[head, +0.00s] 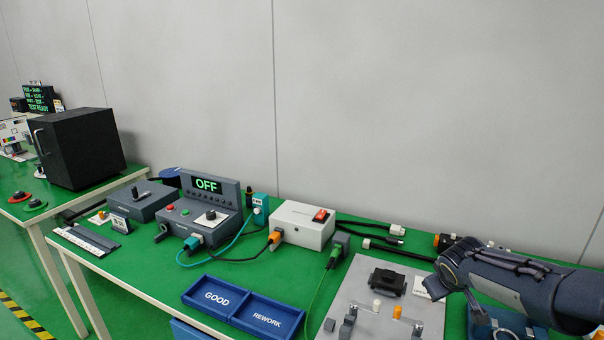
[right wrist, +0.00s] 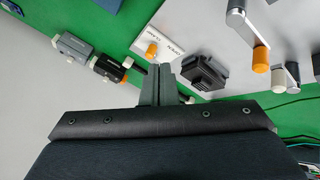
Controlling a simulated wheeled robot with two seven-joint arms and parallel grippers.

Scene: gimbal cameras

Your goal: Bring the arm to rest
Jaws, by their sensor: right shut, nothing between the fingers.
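My right arm (head: 530,290) comes in from the right edge in the head view, over the right end of the green bench (head: 375,218). Its gripper cannot be made out there. In the right wrist view my right gripper (right wrist: 162,70) has its two grey fingers together with nothing between them. They point toward the grey fixture plate (right wrist: 205,30) and show beside a black block (right wrist: 202,70); their height above the bench cannot be told. My left gripper is in neither view.
The plate carries clamps with orange and white knobs (head: 397,312). Cable connectors (head: 385,228) lie behind it. A white switch box (head: 302,224), an OFF-display unit (head: 204,212) and blue GOOD/REWORK trays (head: 243,310) stand to the left. A grey wall (head: 400,100) is behind.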

